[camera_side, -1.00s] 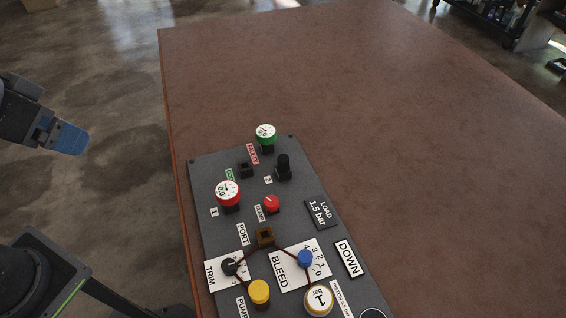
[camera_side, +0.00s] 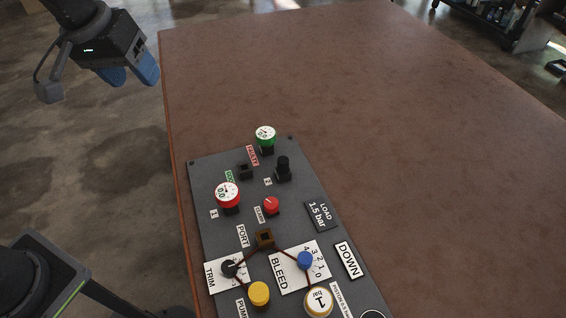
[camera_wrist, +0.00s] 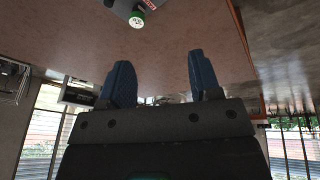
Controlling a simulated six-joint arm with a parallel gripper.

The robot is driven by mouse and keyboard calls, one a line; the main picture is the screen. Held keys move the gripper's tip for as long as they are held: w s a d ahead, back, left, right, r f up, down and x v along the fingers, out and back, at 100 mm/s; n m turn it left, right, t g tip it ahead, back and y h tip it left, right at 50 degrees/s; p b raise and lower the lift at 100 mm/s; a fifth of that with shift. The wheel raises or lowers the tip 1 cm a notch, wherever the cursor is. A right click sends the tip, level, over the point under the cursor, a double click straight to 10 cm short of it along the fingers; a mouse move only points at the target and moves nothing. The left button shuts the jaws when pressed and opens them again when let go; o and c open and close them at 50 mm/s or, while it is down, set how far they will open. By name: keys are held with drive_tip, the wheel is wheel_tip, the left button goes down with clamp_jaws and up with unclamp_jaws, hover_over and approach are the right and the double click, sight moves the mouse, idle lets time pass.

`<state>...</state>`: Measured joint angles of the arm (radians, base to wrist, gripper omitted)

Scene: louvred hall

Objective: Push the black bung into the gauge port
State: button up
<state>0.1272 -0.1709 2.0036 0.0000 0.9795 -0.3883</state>
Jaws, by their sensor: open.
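The black bung (camera_side: 283,166) looks like the upright black peg beside the label 2, on the far part of the grey panel (camera_side: 205,170). The gauge port (camera_side: 265,238) is a brown square socket near the PORT label, with dark lines running to the trim and bleed knobs; its opening looks empty. My gripper (camera_side: 130,72) is off the table's left edge, high and well away from the panel. In the wrist view my gripper (camera_wrist: 158,78) shows two blue fingers wide apart with nothing between them. The bung and port are not seen there.
A green gauge (camera_side: 265,134), a red gauge (camera_side: 228,193) and a dark empty-looking socket (camera_side: 245,171) are near the bung. A red knob (camera_side: 271,204), black trim knob (camera_side: 229,268), blue knob (camera_side: 305,258) and yellow knob (camera_side: 259,292) surround the port. The brown table (camera_side: 360,100) is clear beyond the panel.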

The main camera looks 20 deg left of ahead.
drive_tip(key=w+d+f+n+g, duration=0.15)
drive_tip(key=w+d+f, duration=0.3)
drive_tip(key=w, duration=0.55)
drive_tip(key=n+g, duration=0.2)
drive_tip(key=n, duration=0.3)
hover_over(283, 160)
drive_tip(key=shift+m, duration=0.25)
wheel_tip(283, 160, down, 18)
drive_tip(key=shift+f, duration=5.3)
clamp_jaws()
